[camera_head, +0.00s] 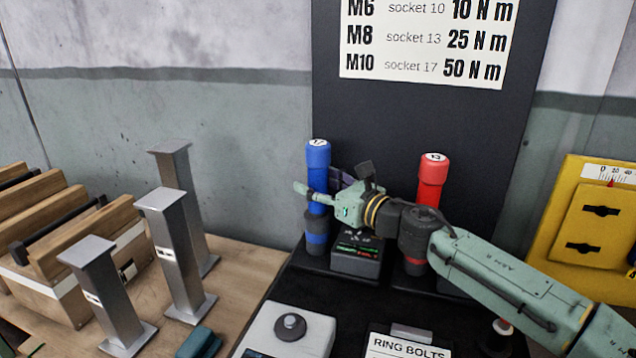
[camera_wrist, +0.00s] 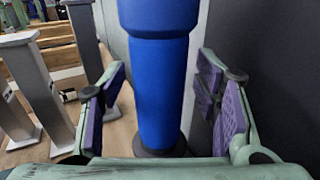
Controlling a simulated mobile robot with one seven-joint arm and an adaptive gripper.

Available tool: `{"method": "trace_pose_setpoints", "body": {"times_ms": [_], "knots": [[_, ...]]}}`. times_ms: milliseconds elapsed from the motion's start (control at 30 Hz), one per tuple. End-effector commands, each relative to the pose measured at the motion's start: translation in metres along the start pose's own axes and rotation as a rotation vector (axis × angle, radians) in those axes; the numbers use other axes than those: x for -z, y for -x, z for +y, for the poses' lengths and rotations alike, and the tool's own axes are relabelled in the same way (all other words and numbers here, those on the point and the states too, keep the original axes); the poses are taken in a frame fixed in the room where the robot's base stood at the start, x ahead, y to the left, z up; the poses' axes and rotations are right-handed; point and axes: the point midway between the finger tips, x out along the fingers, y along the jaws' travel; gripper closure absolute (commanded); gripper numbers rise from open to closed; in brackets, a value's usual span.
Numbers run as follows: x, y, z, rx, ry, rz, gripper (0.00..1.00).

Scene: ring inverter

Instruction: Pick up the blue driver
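The blue driver (camera_head: 318,167) stands upright in the head view, with a white label reading 17 on its cap. In the wrist view its blue body (camera_wrist: 159,85) fills the middle of the picture. My gripper (camera_head: 325,192) is at the driver's upper body. In the wrist view my gripper (camera_wrist: 165,105) is open, with one purple-padded finger on each side of the driver. Gaps show between the pads and the driver. The driver's lower part is dark, with a blue band, and stands on the black base.
A red driver (camera_head: 433,180) labelled 13 stands to the right, partly behind my arm. A small black box (camera_head: 357,262) sits between the drivers. Grey metal posts (camera_head: 177,255) and wooden crates (camera_head: 70,245) are at left. A dark panel (camera_head: 400,120) rises close behind.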

Motion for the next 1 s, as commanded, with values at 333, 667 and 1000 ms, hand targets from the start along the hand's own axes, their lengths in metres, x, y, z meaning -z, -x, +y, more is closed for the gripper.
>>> {"method": "trace_pose_setpoints", "body": {"times_ms": [333,667,1000], "knots": [[-0.0003,0.0002,0.0003,-0.001,0.0,0.0,0.69],[-0.0004,0.0003,0.0001,0.0,0.0,0.0,0.91],[-0.0024,0.0003,0.0,0.0,0.001,-0.002,1.0]]}}
